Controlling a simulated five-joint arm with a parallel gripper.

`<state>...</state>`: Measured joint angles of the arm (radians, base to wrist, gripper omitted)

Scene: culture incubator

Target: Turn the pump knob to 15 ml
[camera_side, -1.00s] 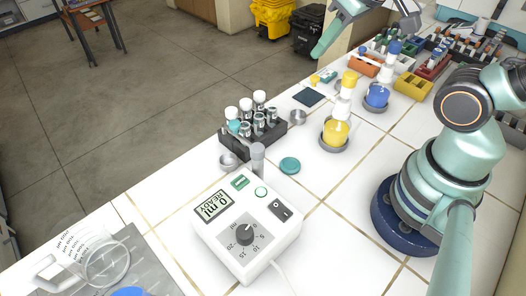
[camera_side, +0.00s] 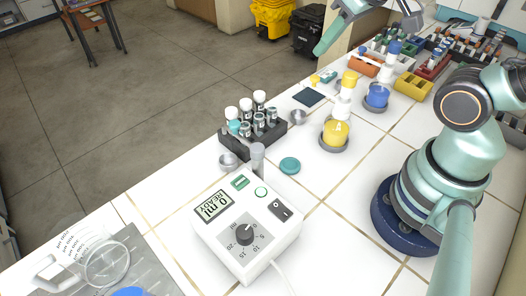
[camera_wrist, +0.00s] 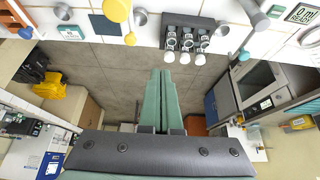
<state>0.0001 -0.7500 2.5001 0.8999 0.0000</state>
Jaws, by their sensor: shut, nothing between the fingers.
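The white pump (camera_side: 220,241) stands on the tiled bench in the side view. Its dark knob (camera_side: 244,235) sits on a grey dial marked 0, 5, 10, 15 and 20; the knob's exact pointing is too small to tell. The pump's display (camera_side: 211,206) reads "0 ml READY"; part of it shows at the top right of the wrist view (camera_wrist: 302,13). My gripper (camera_side: 320,50) is high up at the top of the side view, far from the knob and touching nothing. In the wrist view its green fingers (camera_wrist: 160,72) are together and empty.
A dark rack (camera_side: 240,146) of capped tubes stands behind the pump, with a grey tube (camera_side: 258,158) beside the pump. A teal disc (camera_side: 290,165) and a yellow flask (camera_side: 335,132) are to the right. A glass beaker (camera_side: 105,264) stands at the lower left.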

